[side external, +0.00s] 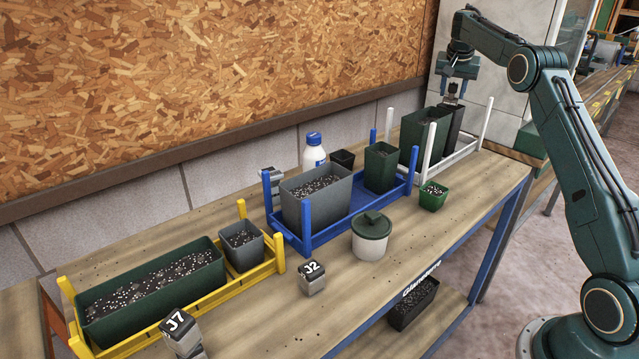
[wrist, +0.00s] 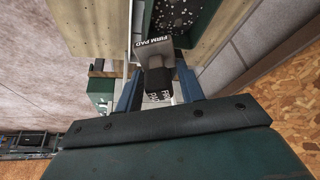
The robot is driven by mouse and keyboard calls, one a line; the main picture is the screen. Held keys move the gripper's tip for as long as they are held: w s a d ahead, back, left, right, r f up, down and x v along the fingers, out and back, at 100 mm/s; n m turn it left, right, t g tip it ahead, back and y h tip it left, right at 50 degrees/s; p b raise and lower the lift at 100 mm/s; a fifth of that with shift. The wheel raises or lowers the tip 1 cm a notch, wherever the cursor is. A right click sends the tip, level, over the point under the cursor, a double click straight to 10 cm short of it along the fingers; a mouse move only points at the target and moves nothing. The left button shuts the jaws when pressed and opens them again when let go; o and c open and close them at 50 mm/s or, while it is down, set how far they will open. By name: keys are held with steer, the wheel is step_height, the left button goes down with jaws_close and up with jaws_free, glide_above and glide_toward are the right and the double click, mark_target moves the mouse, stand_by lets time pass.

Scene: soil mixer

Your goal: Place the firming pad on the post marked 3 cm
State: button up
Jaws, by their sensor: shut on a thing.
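My gripper (side external: 457,75) is at the back right, above the white rack (side external: 466,152). In the wrist view my gripper (wrist: 158,88) is shut on the firming pad (wrist: 152,42), a grey block lettered FIRM PAD with a dark, lettered handle between the fingers. In the side view the pad is small and dark under the gripper, and its lower edge is hard to tell from the dark pot there. Upright posts stand on the white, blue (side external: 310,246) and yellow (side external: 190,318) racks. No 3 cm mark is legible on any post.
A green pot (side external: 411,137) stands in the white rack. The blue rack holds a grey planter (side external: 320,205) and a green pot (side external: 380,168). The yellow rack holds a long planter (side external: 150,298). A lidded tub (side external: 371,240) and blocks J2 (side external: 312,280) and J7 (side external: 182,335) stand in front.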

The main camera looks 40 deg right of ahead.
steer(key=w+a+n+y, duration=0.1)
steer(key=w+a+n, duration=0.2)
steer(key=a, duration=0.9)
steer(key=w+a+f+n+t+y, duration=0.1)
steer(key=w+a+n, duration=0.2)
steer(key=w+a, duration=0.5)
steer(key=w+a+n+t, duration=0.1)
steer(key=w+a+n, duration=0.2)
steer(key=a, duration=1.4)
steer(key=shift+w+a+f+y, duration=0.1)
steer(key=shift+w+y, duration=0.1)
steer(key=shift+w, duration=0.6)
steer(key=shift+w+a+f+y, duration=0.1)
steer(key=shift+w+y, duration=0.1)
steer(key=shift+w, duration=0.55)
steer(key=a+f+n+y, duration=0.1)
steer(key=a+n, duration=0.2)
steer(key=a, duration=1.1)
steer(key=shift+f+n, duration=0.15)
steer(key=shift+n, duration=0.25)
steer(key=shift+w+f, duration=0.1)
steer(key=shift+f, duration=3.85)
steer(key=shift+f, duration=0.1)
